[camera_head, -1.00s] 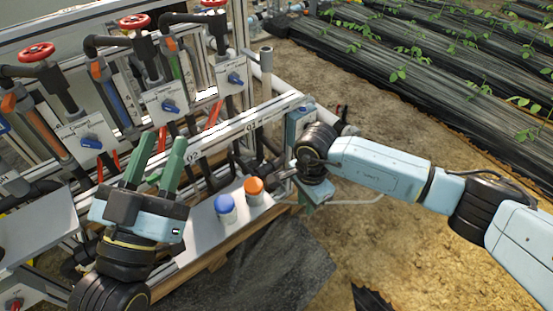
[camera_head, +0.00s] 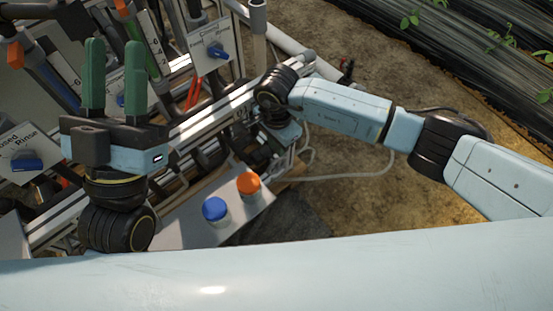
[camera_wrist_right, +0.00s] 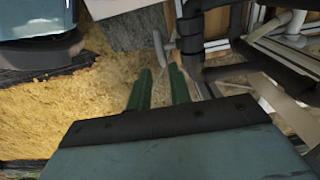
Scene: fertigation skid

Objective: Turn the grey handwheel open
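A grey, thin rounded part (camera_wrist_right: 160,46), which looks like the grey handwheel seen nearly edge-on, shows in the right wrist view against a thick black pipe (camera_wrist_right: 190,38). My right gripper (camera_wrist_right: 160,84) is open, with its green fingers apart and pointing towards this part. I see nothing between the fingers; whether they touch the wheel I cannot tell. In the head view my right gripper is hidden behind my wrist and the skid frame, and no grey handwheel shows. My left gripper (camera_head: 114,75) is open and empty, fingers up, in front of the skid panels.
A blue-capped bottle (camera_head: 215,211) and an orange-capped bottle (camera_head: 248,184) stand on a pale shelf (camera_head: 190,230). Blue selector knobs sit on white plates (camera_head: 212,46). Metal rails (camera_head: 215,112) and black pipes crowd the skid. Bare soil (camera_head: 345,205) lies to the right.

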